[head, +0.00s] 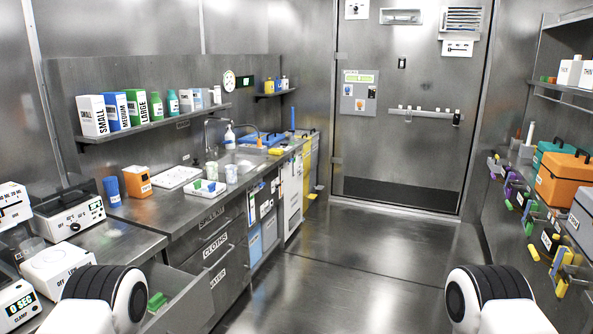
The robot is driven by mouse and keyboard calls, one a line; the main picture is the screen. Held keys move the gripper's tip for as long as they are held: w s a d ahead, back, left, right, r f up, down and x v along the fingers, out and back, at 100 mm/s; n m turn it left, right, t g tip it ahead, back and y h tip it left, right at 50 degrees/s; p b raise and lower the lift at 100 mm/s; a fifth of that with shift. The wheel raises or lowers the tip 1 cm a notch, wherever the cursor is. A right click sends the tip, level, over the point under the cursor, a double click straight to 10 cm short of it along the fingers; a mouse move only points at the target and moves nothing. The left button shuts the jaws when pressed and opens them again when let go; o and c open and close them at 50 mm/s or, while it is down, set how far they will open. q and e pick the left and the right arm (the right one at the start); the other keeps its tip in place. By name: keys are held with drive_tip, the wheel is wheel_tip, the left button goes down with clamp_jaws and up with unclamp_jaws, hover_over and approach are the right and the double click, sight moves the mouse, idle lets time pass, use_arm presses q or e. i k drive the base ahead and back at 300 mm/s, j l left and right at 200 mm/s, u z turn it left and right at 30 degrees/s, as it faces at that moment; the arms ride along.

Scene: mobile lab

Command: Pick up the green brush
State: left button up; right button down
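I cannot pick out the green brush for certain. A small green object (156,301) lies inside the open drawer (190,296) at the lower left, partly hidden by my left arm. Several small green objects (527,212) also hang or lie among yellow and purple ones along the right wall; they are too small to identify. Only round black-and-white joints of my two arms show at the bottom left and bottom right. Neither gripper is in view.
A steel counter (150,212) with a sink and lab devices runs along the left. A rack with an orange case (563,182) stands at the right. The floor (370,260) between them is clear up to a closed metal door (400,150).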

sight(156, 303)
drive_tip(key=u, duration=0.95)
